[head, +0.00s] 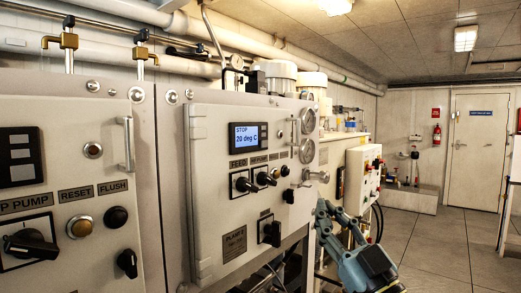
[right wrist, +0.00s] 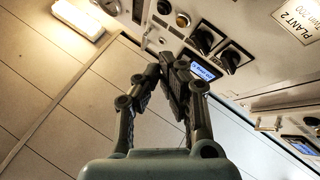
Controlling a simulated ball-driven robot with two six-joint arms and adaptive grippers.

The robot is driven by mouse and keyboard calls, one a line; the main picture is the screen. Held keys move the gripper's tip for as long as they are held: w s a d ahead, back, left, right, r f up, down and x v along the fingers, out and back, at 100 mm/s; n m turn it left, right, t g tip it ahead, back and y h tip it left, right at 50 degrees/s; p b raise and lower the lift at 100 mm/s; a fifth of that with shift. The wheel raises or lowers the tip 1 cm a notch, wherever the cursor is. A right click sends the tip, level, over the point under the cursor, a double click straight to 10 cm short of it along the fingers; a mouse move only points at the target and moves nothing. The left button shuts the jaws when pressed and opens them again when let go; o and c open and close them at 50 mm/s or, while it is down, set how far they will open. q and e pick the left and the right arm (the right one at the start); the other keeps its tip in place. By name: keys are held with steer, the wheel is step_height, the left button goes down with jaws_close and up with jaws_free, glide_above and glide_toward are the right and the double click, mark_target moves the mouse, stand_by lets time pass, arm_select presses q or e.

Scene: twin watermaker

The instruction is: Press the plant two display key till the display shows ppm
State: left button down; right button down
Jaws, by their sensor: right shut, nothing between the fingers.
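The plant two panel (head: 212,190) shows in the head view, with a "PLANT 2" label low on its front. Its lit blue display (head: 244,136) reads "STOP" and "20 deg C". The dark display housing has a narrow strip on its right; I cannot make out the key clearly. My right gripper (head: 322,208) is shut and empty, right of the panel's lower right edge and apart from the display. In the right wrist view, its closed fingers (right wrist: 176,66) partly cover a lit display (right wrist: 203,69). My left gripper is not in view.
Black rotary knobs (head: 242,184) and a lower switch (head: 269,231) stick out of the panel. A vertical handle (head: 295,138) and round gauges (head: 307,120) are on its right. A white control box (head: 362,177) stands beyond. The floor (head: 440,245) at right is open.

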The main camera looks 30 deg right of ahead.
mark_target(264, 144)
step_height(264, 144, up, 12)
steer(key=s+a+n+t+y+p, duration=0.1)
steer(key=s+a+y+p, duration=0.1)
steer(key=p, duration=0.1)
steer(key=shift+n+t+p, duration=0.3)
steer(key=shift+p, duration=0.05)
steer(key=w+a+b, duration=0.3)
steer(key=w+b, duration=0.4)
steer(key=w, duration=0.1)
steer(key=shift+a+b, duration=0.2)
steer(key=shift+b, duration=0.15)
steer(key=shift+w, duration=0.1)
steer(key=shift+w+a+f, duration=0.1)
steer(key=shift+w, duration=0.05)
stand_by(0.7)
